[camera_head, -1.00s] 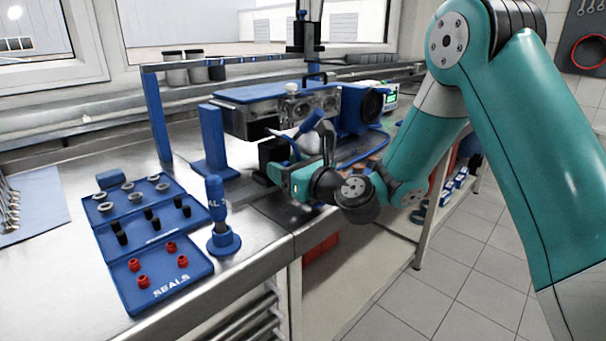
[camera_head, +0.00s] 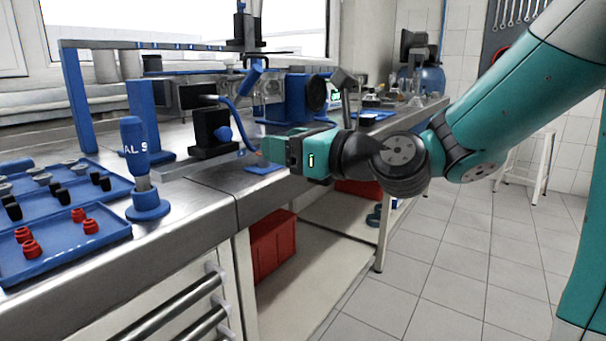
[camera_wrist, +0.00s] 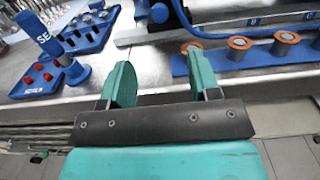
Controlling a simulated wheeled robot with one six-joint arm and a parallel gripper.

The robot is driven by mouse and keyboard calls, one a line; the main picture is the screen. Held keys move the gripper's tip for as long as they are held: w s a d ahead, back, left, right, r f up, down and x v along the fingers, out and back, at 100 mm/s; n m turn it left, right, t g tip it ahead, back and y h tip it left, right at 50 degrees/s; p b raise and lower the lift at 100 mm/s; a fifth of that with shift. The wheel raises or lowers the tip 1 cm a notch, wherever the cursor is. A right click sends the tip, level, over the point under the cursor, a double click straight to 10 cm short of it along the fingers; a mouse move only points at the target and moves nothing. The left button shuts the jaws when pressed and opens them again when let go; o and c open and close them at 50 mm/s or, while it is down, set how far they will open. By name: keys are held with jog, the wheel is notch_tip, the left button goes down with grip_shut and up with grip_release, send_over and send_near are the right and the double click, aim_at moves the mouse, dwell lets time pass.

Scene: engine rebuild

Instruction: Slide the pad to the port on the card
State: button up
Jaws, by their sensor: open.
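My gripper (camera_head: 264,148) is open, off the bench's front edge; it holds nothing visible. In the wrist view its two teal fingers (camera_wrist: 160,80) stand wide apart, with steel bench top beyond them. A blue strip (camera_wrist: 263,59) with several copper-ringed round pieces lies to the right of the fingers in that view. A small flat blue plate (camera_head: 263,169) shows just under the gripper in the head view. I cannot make out which thing is the pad, the card or its port.
A blue seal tool (camera_head: 133,150) stands upright at the left, beside blue trays (camera_head: 62,250) of red, black and grey seals. A black block with a blue knob (camera_head: 211,130) stands behind the gripper. A red bin (camera_head: 272,245) sits below.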

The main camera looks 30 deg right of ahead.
jog(key=b+v, duration=0.1)
jog(key=v, duration=0.2)
